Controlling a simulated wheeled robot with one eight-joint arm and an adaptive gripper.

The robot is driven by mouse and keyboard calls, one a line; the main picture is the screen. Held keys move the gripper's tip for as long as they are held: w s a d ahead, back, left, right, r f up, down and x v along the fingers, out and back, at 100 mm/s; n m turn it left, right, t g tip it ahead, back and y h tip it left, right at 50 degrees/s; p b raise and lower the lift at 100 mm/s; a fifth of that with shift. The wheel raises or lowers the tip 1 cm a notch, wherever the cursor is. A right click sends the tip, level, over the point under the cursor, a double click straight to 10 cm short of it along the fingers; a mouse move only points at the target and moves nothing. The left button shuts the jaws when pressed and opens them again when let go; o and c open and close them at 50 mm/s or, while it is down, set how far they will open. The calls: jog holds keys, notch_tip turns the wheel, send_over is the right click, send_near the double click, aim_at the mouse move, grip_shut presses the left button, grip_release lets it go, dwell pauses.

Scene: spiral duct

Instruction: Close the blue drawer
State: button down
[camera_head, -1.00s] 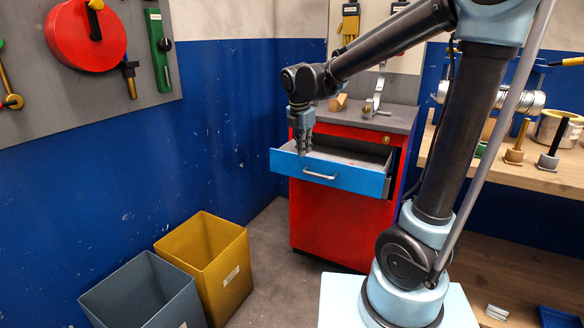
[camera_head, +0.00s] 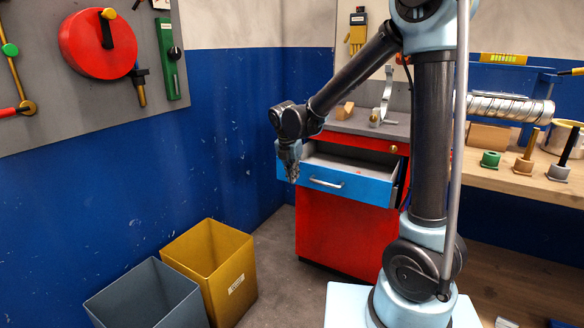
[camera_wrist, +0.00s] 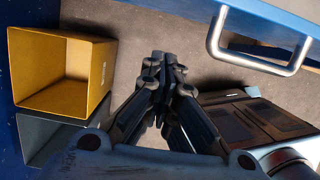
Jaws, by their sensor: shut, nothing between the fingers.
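The blue drawer (camera_head: 355,184) stands pulled out of the red cabinet (camera_head: 342,230), with its inside showing from above. Its silver handle (camera_head: 326,183) is on the front face. In the wrist view the blue drawer front (camera_wrist: 262,28) runs along the top right, with the handle (camera_wrist: 258,60) below it. My gripper (camera_head: 292,178) is shut and empty, pointing down in front of the left end of the drawer front. In the wrist view my gripper (camera_wrist: 163,62) is left of the handle and apart from it. The head view does not show whether it touches the drawer front.
A yellow bin (camera_head: 212,262) and a grey bin (camera_head: 150,295) stand on the floor at the left. A blue wall (camera_head: 215,140) is close on the left. A wooden bench (camera_head: 510,175) holds a spiral duct (camera_head: 508,108) at the right. Floor before the cabinet is clear.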

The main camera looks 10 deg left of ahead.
jog(key=w, duration=0.1)
jog(key=w+d+f, duration=0.1)
jog(key=w, duration=0.2)
jog(key=shift+d+f, duration=0.2)
jog(key=shift+d, duration=0.05)
jog(key=shift+w, duration=0.1)
